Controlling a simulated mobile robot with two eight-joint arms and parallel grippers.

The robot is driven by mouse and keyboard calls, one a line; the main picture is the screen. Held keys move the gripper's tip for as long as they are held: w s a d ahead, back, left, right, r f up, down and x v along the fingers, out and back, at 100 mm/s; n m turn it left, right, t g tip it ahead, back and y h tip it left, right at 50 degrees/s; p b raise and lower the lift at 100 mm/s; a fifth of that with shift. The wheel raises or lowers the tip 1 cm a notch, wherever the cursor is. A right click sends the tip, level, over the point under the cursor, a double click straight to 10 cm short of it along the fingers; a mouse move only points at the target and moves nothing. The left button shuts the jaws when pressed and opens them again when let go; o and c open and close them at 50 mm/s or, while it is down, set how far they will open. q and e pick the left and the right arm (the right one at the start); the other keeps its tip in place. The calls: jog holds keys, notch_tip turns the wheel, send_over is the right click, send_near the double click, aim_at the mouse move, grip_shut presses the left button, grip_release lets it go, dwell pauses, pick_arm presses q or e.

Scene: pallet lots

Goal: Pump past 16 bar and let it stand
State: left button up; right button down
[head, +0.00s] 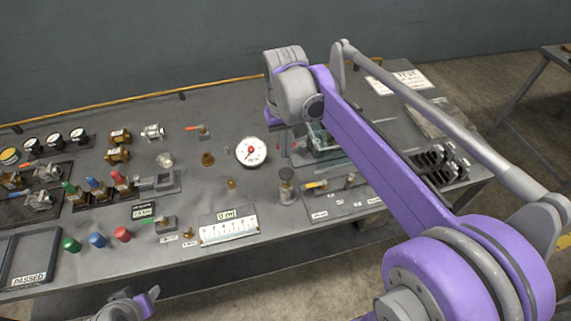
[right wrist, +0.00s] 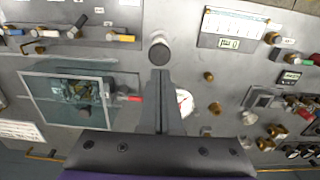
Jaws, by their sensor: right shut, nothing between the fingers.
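A white dial gauge (head: 251,152) with a red mark stands at mid-bench; in the right wrist view it is partly hidden behind my fingers (right wrist: 184,102). A round dark knob on a short post (head: 286,190) stands nearer the front edge; it also shows in the right wrist view (right wrist: 159,52), just beyond my fingertips and apparently apart from them. My right gripper (right wrist: 160,76) is shut and empty, pointing down over the bench.
A clear-walled tank (head: 323,153) sits right of the gauge. A small display (head: 226,214) with a scale lies at the front edge and seems to read 0. Valves, fittings and coloured caps crowd the left. A black tray (head: 30,257) marked PASSED is at far left.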

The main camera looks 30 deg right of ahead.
aim_at(285, 172)
notch_tip(285, 172, down, 7)
jog(key=shift+r, duration=0.1)
dwell(0.4)
